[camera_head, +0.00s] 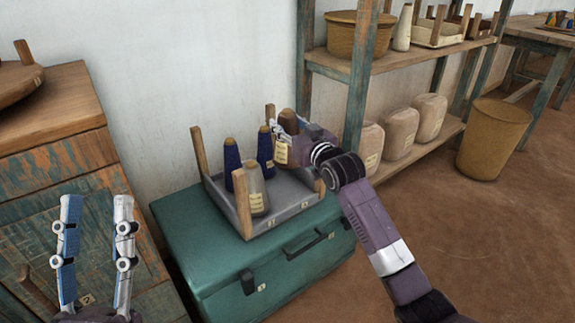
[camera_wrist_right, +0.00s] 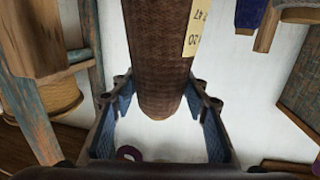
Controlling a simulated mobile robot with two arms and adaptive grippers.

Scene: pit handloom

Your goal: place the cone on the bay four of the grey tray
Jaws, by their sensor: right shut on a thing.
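The grey tray (camera_head: 290,208), with wooden corner posts, sits on a teal chest. Two blue cones (camera_head: 232,160) (camera_head: 265,148) stand in its left and back parts, and a grey cone (camera_head: 257,190) stands at the front. My right gripper (camera_head: 290,128) is shut on a brown cone (camera_head: 282,152) with a cream label, at the tray's back right. The cone also fills the middle of the right wrist view (camera_wrist_right: 160,60), between the fingers (camera_wrist_right: 163,115). Whether its base touches the tray is hidden. My left gripper (camera_head: 96,205) is open and empty, left of the chest.
The teal chest (camera_head: 210,260) stands against the white wall. A worn wooden cabinet (camera_head: 70,150) is at left. A tall basket (camera_head: 495,140) stands on open brown floor.

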